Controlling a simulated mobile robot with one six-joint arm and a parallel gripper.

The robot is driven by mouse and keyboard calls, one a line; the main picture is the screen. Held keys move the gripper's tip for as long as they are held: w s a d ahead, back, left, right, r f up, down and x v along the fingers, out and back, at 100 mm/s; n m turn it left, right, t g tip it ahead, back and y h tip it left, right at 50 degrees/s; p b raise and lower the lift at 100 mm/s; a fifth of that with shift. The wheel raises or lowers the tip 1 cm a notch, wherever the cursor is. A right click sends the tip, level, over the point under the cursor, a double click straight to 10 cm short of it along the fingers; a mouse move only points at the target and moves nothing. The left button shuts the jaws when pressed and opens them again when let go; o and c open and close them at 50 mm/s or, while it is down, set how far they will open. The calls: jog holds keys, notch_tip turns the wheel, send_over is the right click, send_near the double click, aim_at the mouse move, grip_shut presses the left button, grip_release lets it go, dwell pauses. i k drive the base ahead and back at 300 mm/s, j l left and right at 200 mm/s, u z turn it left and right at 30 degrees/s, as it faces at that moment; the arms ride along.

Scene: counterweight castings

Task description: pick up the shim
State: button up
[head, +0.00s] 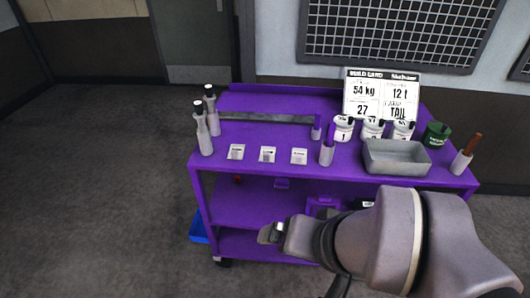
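No thing in the head view is clearly marked as the shim. Three small pale square pieces with dark marks, a left one (236,152), a middle one (267,154) and a right one (299,156), lie in a row near the front of the purple cart's top (225,172). Whether one of them is the shim I cannot tell. My gripper (269,234) is in front of the cart, below the level of its top and apart from the pieces. Its fingers are too small to tell open from shut.
A grey tray (397,157) stands at the right of the top. White numbered pots (343,129), a green pot (436,135), a brown-handled tool in a holder (463,161) and a build card (381,97) are around it. Bottle-like posts (204,131) stand at the left.

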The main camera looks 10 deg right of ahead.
aim_at(298, 156)
jog(key=u, duration=0.1)
jog(key=j+z, duration=0.1)
jog(key=j, duration=0.2)
jog(key=u, duration=4.3)
jog(key=k+l+z, duration=0.1)
jog(key=k+z, duration=0.15)
jog(key=z, duration=0.2)
jog(key=k+l+z, duration=0.2)
jog(key=z, duration=0.2)
jog(key=k+l+z, duration=0.25)
jog(key=z, duration=0.2)
jog(key=k+l+z, duration=0.15)
jog(key=l+z, duration=0.25)
jog(key=k+l+z, duration=0.1)
jog(key=l+z, duration=0.2)
jog(key=z, duration=0.15)
jog(key=l+z, duration=0.45)
jog(key=k+j, duration=0.05)
